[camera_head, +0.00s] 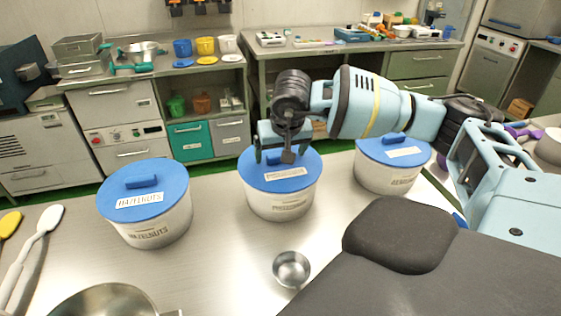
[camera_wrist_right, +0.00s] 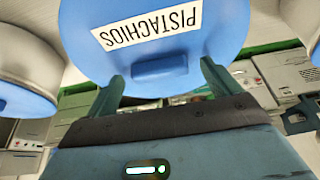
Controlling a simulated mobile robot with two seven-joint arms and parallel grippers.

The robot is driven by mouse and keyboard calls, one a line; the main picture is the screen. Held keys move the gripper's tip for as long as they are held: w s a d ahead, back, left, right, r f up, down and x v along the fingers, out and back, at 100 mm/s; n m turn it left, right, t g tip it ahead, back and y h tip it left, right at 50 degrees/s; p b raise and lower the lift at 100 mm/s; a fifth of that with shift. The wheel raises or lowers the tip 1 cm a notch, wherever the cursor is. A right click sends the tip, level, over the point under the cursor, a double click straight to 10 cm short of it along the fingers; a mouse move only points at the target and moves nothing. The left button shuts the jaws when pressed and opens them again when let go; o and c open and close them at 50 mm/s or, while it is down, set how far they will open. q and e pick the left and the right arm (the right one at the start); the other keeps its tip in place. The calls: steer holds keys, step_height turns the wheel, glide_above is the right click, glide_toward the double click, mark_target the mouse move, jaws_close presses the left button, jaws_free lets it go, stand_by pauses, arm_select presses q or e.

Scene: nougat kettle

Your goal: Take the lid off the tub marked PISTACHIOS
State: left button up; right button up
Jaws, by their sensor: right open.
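The PISTACHIOS tub (camera_head: 280,207) is the middle one of three white tubs on the steel table in the head view. Its blue lid (camera_head: 306,166) sits on it; the lid's label is partly readable there. In the right wrist view the lid (camera_wrist_right: 215,20) fills the top, with a clear PISTACHIOS label (camera_wrist_right: 147,27) and a raised blue handle (camera_wrist_right: 160,69). My right gripper (camera_head: 275,158) is just above the lid, open, its fingers on either side of the handle with gaps in the wrist view. Contact cannot be told. My left gripper is not in view.
A HAZELNUTS tub (camera_head: 150,222) stands to the left and another lidded tub (camera_head: 388,178) to the right. A small metal cup (camera_head: 291,269) stands in front. A steel bowl (camera_head: 104,302) and a white spatula (camera_head: 37,240) lie at front left. Bare table shows between tubs.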

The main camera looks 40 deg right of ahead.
mark_target(277, 153)
steer(key=shift+f, duration=0.1)
steer(key=c, duration=1.1)
steer(key=shift+r, duration=0.85)
steer(key=shift+s+a+r, duration=0.1)
steer(key=shift+a+r, duration=0.1)
steer(key=shift+r, duration=0.25)
steer(key=shift+s+a+r, duration=0.1)
steer(key=shift+a+r, duration=0.1)
steer(key=shift+r, duration=0.25)
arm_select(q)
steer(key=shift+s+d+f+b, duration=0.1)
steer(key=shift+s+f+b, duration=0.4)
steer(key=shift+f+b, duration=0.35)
arm_select(e)
steer(key=s+a, duration=0.2)
steer(key=a, duration=0.2)
steer(key=s+a+r, duration=0.1)
steer(key=s+a, duration=0.1)
steer(key=a, duration=0.3)
steer(key=s+a, duration=0.3)
steer(key=a, duration=0.1)
steer(key=shift+a+r, duration=0.15)
steer(key=shift+r, duration=0.1)
